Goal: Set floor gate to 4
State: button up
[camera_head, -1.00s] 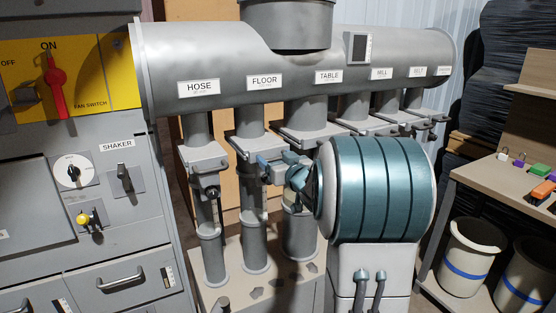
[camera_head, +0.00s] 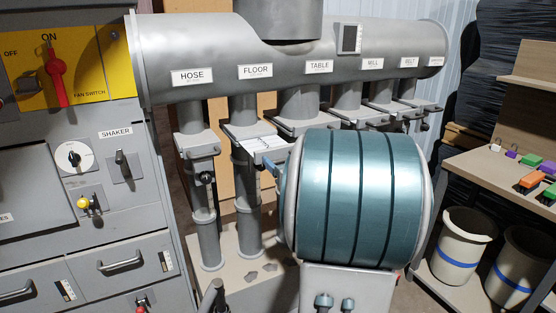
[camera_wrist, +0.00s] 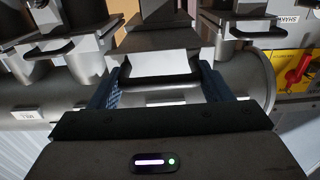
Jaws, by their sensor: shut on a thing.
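The floor gate (camera_head: 262,145) sits in the pipe below the FLOOR label (camera_head: 255,71). Its slide is partly drawn out towards me, and a pale strip with dark marks shows on top; the marks are too small to read. My gripper (camera_wrist: 160,82) is shut on the gate's front end, with a blue finger on each side in the wrist view. In the head view my arm's large teal link hides most of the gripper and the gate's handle. The floor gate's front end (camera_wrist: 158,64) also shows between the fingers in the wrist view.
The hose gate (camera_head: 197,145) is close on the left and the table gate (camera_head: 297,126) on the right. A grey cabinet with a fan switch (camera_head: 57,82) and a shaker panel (camera_head: 121,165) stands at far left. A bench (camera_head: 480,175) with bins (camera_head: 462,245) is at right.

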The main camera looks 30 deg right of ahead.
jog(key=o, duration=1.1)
jog(key=shift+s+f, duration=0.15)
jog(key=shift+o, duration=0.9)
jog(key=shift+s, duration=0.1)
jog(key=s+a, duration=0.1)
jog(key=s, duration=1.2)
jog(key=shift+s+a, duration=0.4)
jog(key=w+a+r+m+g+h+p, duration=0.2)
jog(key=w+g+h+p, duration=0.1)
jog(key=w+g+p, duration=0.15)
jog(key=s+a+f+n+g+y+p, duration=0.1)
jog(key=s+a+g+p, duration=0.3)
jog(key=a, duration=0.7)
jog(key=s+a+f+n+g+y+p, duration=0.1)
jog(key=s+a+g+y+p, duration=0.3)
jog(key=a, duration=0.8)
jog(key=s+n+g, duration=0.1)
jog(key=s+g, duration=0.1)
jog(key=s, duration=0.2)
jog(key=shift+s+a, duration=0.3)
